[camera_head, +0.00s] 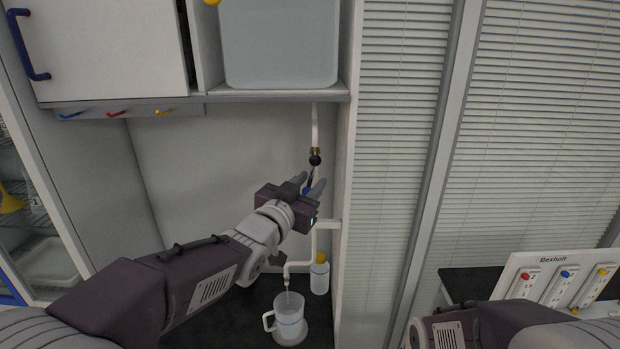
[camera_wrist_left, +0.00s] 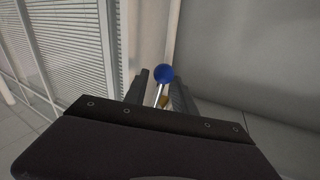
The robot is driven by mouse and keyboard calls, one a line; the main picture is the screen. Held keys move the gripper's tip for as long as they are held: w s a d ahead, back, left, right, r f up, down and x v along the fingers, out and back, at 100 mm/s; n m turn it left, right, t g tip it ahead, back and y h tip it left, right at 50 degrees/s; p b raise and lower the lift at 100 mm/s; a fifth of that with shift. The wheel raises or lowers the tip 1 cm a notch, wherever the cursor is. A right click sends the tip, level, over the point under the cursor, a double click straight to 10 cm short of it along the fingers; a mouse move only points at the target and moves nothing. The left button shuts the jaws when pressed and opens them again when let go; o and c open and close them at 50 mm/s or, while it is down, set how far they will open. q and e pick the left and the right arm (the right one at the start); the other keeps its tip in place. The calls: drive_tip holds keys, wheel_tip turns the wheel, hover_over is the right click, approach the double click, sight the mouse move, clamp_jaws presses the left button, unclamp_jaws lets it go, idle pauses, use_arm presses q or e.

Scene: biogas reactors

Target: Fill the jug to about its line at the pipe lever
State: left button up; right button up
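The pipe lever's blue knob (camera_wrist_left: 163,73) sits between the fingers of my left gripper (camera_wrist_left: 160,92) in the left wrist view, with its metal rod below. In the head view my left gripper (camera_head: 312,188) is at the white pipe (camera_head: 314,130), with the fingers apart around the lever. The clear jug (camera_head: 289,310) stands upright below the pipe's spout (camera_head: 287,268), its handle to the left. A faint streak shows between spout and jug, perhaps liquid. The level and line in the jug are too small to read. My right gripper is outside the frame.
A bottle with a yellow cap (camera_head: 319,275) stands right of the jug on the dark counter (camera_head: 235,320). A large translucent tank (camera_head: 279,42) sits on the shelf above. A panel with coloured switches (camera_head: 560,285) is at the right.

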use_arm(q)
drive_tip(key=shift+w, duration=0.1)
clamp_jaws()
drive_tip(key=shift+f, duration=0.1)
